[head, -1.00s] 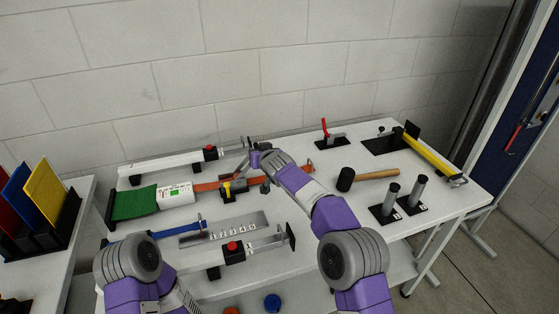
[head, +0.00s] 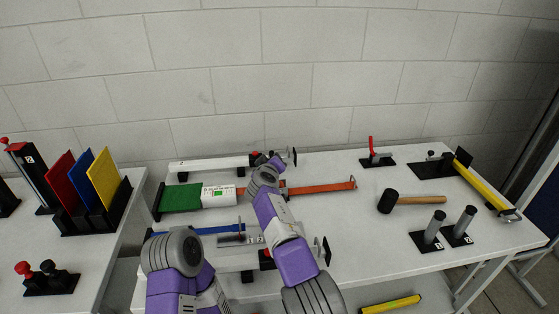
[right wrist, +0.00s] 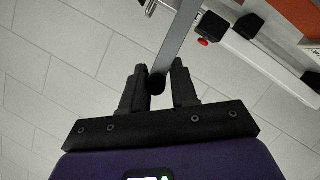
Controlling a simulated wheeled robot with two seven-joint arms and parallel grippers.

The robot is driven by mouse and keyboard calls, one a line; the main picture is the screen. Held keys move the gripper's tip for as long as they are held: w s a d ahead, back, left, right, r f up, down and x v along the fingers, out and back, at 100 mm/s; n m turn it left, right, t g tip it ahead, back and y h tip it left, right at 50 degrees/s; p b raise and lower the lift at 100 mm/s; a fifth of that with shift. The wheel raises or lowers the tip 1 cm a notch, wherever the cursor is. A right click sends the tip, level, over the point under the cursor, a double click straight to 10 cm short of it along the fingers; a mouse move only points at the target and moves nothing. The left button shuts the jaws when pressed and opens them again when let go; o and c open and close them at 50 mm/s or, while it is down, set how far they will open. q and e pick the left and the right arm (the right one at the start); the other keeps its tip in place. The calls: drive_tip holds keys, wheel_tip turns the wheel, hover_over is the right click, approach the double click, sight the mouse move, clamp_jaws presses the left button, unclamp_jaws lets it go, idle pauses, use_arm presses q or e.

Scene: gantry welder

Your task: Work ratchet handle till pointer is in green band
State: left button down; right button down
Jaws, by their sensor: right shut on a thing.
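My right gripper (right wrist: 157,84) is shut on the ratchet handle, a flat grey bar (right wrist: 180,35) with a round black grip between the fingers in the right wrist view. In the head view my right gripper (head: 272,163) is small and dark above the orange strap (head: 318,187), near the back rail; my arm hides the ratchet body. A white gauge box (head: 212,203) with a green patch sits left of my wrist, between the green strap (head: 182,198) and the ratchet area. Its pointer is too small to read. My left gripper is not in view; only its arm shows.
A white clamp rail (head: 210,163) lies behind the strap, and a blue bar (head: 215,230) lies in front. Colored plates (head: 104,178) stand on the left table.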

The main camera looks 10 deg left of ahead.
drive_tip(key=shift+s+a+f+n+h, duration=0.1)
drive_tip(key=shift+a+f+n+h, duration=0.15)
drive_tip(key=shift+a+n+h, duration=0.05)
idle(0.4)
drive_tip(key=c, duration=1.1)
unclamp_jaws()
drive_tip(key=shift+o, duration=0.2)
drive_tip(key=shift+s, duration=0.1)
